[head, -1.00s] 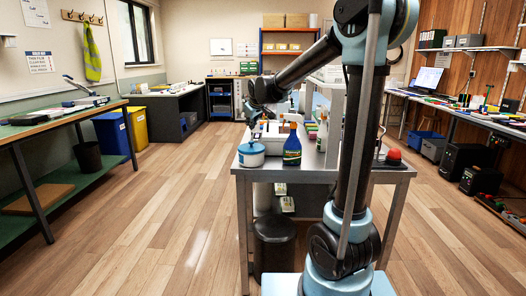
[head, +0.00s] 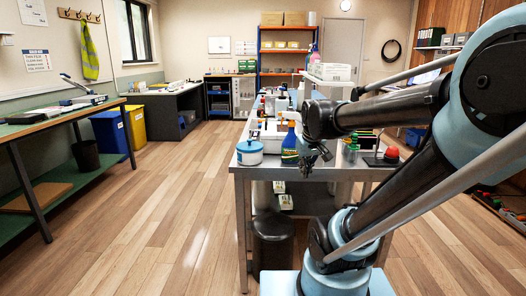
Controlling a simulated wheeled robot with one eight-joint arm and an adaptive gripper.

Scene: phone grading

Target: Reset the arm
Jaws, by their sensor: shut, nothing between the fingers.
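My arm fills the right side of the head view and is folded back, with its elbow high at the upper right. My gripper (head: 317,156) hangs at the end of the dark forearm, over the near edge of the metal table (head: 222,250). It is small and dark in the picture, pointing down, shut and empty.
A white tub with a blue lid (head: 250,152) stands at the table's near left corner. Small bottles (head: 350,150) and a red dome button (head: 391,154) stand to the right. A black bin (head: 273,240) is below. A green-topped bench (head: 60,118) is at the left; the wooden floor between is clear.

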